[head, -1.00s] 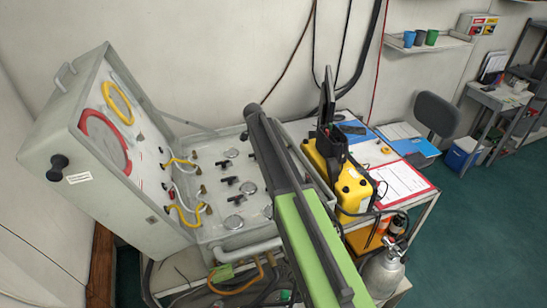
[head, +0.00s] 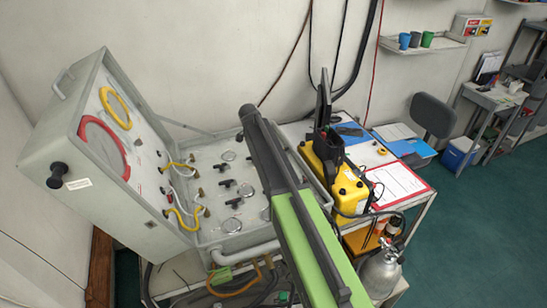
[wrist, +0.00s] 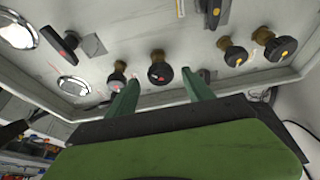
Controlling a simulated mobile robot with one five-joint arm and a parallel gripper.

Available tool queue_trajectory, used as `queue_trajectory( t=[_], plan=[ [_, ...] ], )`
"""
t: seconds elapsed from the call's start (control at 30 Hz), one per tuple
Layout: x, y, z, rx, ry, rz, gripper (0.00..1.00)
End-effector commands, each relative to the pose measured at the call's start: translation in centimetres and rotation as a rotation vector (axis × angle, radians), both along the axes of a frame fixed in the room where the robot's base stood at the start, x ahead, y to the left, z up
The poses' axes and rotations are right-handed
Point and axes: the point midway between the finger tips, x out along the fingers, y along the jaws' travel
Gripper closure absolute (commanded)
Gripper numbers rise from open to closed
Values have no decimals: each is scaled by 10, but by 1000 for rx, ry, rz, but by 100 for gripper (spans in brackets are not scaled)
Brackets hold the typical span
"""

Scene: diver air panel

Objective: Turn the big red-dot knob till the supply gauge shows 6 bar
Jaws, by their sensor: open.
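In the wrist view a round black knob with a small red dot (wrist: 160,71) sits on a brass stem on the pale panel (wrist: 130,30). My gripper (wrist: 160,78) is open, its two green fingers on either side of this knob in the picture. I cannot tell whether they touch it. A smaller dark knob with a red mark (wrist: 117,78) is just left of the left finger. Two round gauges (wrist: 18,30) are at the left; their readings and labels are not legible. In the head view my arm hides the gripper and part of the open panel case (head: 75,155).
A black lever handle with a red mark (wrist: 60,42) is at the upper left in the wrist view. Yellow-dot knobs (wrist: 235,54) stand to the right. In the head view a yellow unit (head: 335,175) and papers (head: 393,187) are right of my arm; hoses hang below.

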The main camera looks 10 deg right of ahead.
Motion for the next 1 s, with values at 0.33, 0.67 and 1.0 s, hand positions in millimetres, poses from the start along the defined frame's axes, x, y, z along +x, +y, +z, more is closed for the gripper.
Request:
queue_trajectory(
  t=[0.33,0.67,1.0],
  plan=[
    [-7,29,84,0,0,1,40],
    [-13,56,145,-1,2,-1,40],
    [-14,59,146,-1,1,-2,40]
  ],
)
